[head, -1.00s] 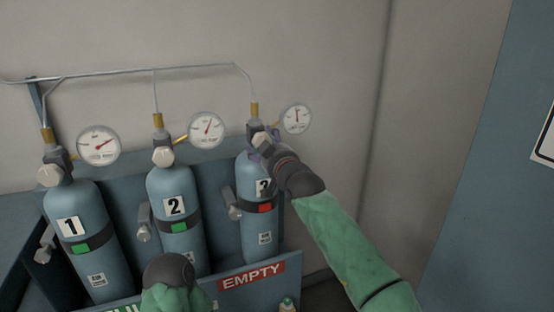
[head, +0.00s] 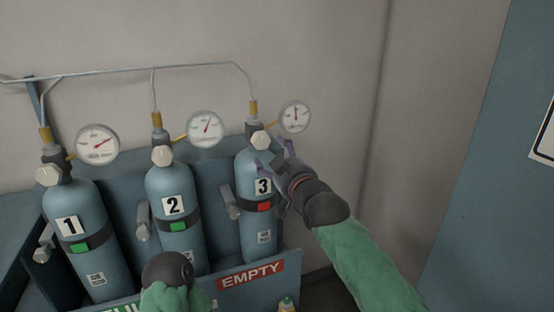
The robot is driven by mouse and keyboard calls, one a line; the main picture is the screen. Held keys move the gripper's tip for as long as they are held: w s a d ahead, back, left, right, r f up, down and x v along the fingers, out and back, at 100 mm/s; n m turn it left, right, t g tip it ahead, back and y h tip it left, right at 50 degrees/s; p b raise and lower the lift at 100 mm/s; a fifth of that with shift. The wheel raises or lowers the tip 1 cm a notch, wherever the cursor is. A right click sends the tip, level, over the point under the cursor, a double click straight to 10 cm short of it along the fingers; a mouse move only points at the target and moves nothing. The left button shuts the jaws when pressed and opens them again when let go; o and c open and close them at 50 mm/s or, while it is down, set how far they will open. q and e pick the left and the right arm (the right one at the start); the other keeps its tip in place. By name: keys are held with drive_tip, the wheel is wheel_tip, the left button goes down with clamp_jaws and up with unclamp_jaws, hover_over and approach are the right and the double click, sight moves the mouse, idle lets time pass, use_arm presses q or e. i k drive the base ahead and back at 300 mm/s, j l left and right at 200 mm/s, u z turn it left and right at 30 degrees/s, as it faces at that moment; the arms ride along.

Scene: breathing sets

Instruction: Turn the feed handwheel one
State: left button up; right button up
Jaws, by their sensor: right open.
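Three blue cylinders stand in a row, labelled 1 (head: 88,225), 2 (head: 172,188) and 3 (head: 252,190). Each has a cream handwheel at its valve: on cylinder 1 (head: 48,175), on cylinder 2 (head: 162,156) and on cylinder 3 (head: 260,140). My right gripper (head: 276,158) is open and empty, just right of and below the handwheel of cylinder 3, apart from it. Its purple-grey fingers partly overlap cylinder 3 in the picture. My left arm shows at the bottom centre in front of the rack; its gripper fingers are not visible.
Round gauges (head: 98,145) stand beside the valves, and a thin pipe (head: 120,74) joins them along the wall. Cylinders 1 and 2 carry green tags, cylinder 3 a red tag (head: 264,206). An EMPTY sign (head: 252,275) is on the rack front. Free room lies to the right.

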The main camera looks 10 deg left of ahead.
sight(48, 174)
drive_tip(key=k, duration=1)
